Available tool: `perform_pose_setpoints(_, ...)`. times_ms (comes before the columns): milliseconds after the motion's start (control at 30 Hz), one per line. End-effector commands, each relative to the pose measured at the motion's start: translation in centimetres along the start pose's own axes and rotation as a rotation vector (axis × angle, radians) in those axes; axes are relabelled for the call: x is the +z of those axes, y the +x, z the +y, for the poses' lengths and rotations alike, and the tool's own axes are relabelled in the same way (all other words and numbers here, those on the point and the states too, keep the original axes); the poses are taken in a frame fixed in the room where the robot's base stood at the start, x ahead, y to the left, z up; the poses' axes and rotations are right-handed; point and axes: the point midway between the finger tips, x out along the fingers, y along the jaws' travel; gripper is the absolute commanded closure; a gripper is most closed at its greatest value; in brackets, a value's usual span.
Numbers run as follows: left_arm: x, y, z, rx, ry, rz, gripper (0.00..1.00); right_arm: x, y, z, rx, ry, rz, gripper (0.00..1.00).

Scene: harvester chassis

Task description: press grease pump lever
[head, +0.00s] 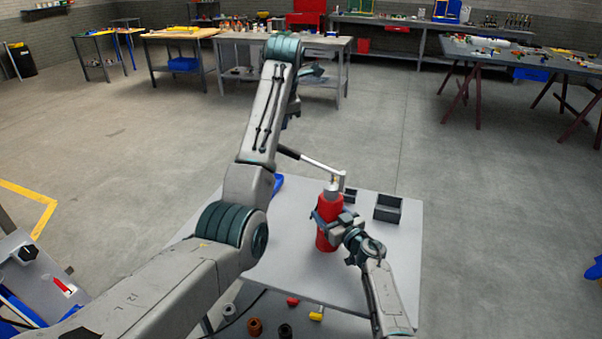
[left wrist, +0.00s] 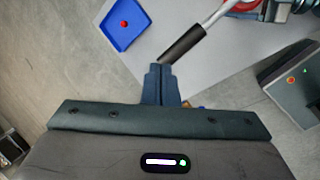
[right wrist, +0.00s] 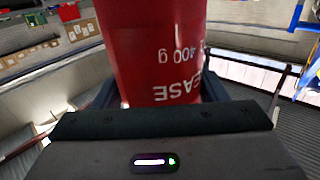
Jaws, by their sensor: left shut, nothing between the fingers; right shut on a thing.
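The grease pump is an upright red cylinder (head: 328,238) with a metal head, standing on a grey table (head: 285,245). Its lever (head: 318,163) slants up to the left from the head and ends in a black grip, which also shows in the left wrist view (left wrist: 182,45). My left gripper (left wrist: 160,70) is shut and empty, its fingertips near the end of the black grip. I cannot tell whether they touch. In the head view my left forearm hides most of it. My right gripper (head: 328,222) is shut around the red cylinder, which fills the right wrist view (right wrist: 155,50).
A blue tray (left wrist: 122,28) with a small red item lies on the table, mostly hidden by my left arm in the head view. Dark open boxes (head: 388,209) stand right of the pump. Small parts (head: 255,326) lie below the table's near edge. Workbenches stand far back.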

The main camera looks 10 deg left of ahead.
Motion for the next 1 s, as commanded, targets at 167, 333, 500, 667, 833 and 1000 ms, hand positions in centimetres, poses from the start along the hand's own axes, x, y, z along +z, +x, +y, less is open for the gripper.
perform_pose_setpoints(167,-1.3,3.7,2.2,0.232,0.271,0.032,1.0,0.1,0.0,0.0,0.0,0.0,-0.001,1.0)
perform_pose_setpoints(333,-3.5,6.5,4.7,0.504,0.455,0.117,1.0,0.1,0.0,0.0,0.0,0.0,-0.001,1.0)
perform_pose_setpoints(500,-5.8,7.7,6.2,0.761,0.612,0.231,1.0,0.1,0.0,0.0,0.0,0.0,-0.001,1.0)
perform_pose_setpoints(667,-7.4,7.7,6.2,0.992,0.788,0.368,1.0,0.1,0.0,0.0,0.0,0.0,-0.001,1.0)
perform_pose_setpoints(833,-8.3,7.0,4.4,1.22,0.988,0.519,1.0,0.1,0.0,0.0,0.0,0.0,-0.001,1.0)
perform_pose_setpoints(1000,-8.4,6.2,0.8,1.438,1.209,0.673,1.0,0.1,0.0,0.0,0.0,0.0,-0.001,1.0)
